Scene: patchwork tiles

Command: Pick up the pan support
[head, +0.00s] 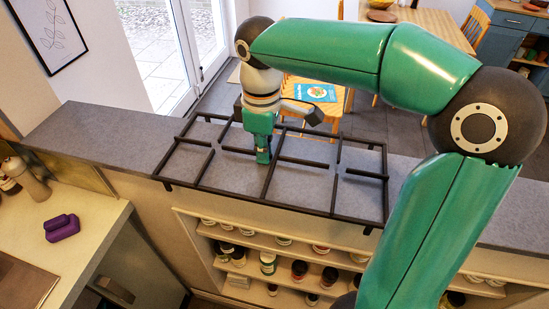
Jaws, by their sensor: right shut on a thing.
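The pan support (331,162) is a dark rectangular metal grate with several crossbars. It lies on the grey ledge top and its near edge reaches the ledge's front edge; I cannot tell whether it is raised at all. My right gripper (263,157) points down at the middle of the grate and is shut on one of its bars. The green arm comes in from the right and arches over the ledge. My left gripper is not in view.
The grey ledge (95,135) is clear at its left end. Shelves (245,268) with several jars sit below it. A counter (90,215) at left holds a purple object (61,227). Behind are a wooden table (437,22) and chairs.

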